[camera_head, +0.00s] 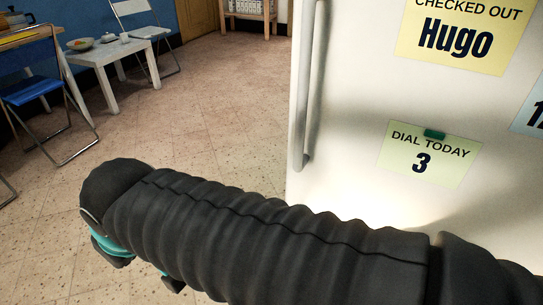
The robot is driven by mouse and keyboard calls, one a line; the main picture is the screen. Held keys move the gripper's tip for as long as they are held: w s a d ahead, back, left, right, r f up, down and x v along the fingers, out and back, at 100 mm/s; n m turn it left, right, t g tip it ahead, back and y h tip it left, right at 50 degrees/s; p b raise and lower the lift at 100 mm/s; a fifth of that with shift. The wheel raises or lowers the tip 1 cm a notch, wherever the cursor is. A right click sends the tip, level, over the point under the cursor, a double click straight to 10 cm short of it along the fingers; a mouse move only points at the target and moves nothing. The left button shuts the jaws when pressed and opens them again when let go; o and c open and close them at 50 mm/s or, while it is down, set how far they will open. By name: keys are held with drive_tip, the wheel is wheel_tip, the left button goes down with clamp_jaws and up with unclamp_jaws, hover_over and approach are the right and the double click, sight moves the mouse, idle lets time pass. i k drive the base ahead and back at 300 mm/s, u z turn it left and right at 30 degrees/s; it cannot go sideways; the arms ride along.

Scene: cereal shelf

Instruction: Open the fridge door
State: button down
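The white fridge door (355,185) fills the right side of the head view and appears closed. Its long pale vertical handle (306,110) runs along the door's left edge. My arm, in a black ribbed sleeve, stretches across the lower part of the view, in front of the door's lower part. Its far end is at the left, to the lower left of the handle and apart from it in the picture. My gripper's fingers cannot be made out.
A wooden shelf unit (250,12) is at the back. The tiled floor (215,120) left of the fridge is clear.

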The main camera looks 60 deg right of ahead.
sight(425, 117)
drive_tip(key=z, duration=0.05)
drive_tip(key=i, duration=2.05)
drive_tip(key=z, duration=3.6)
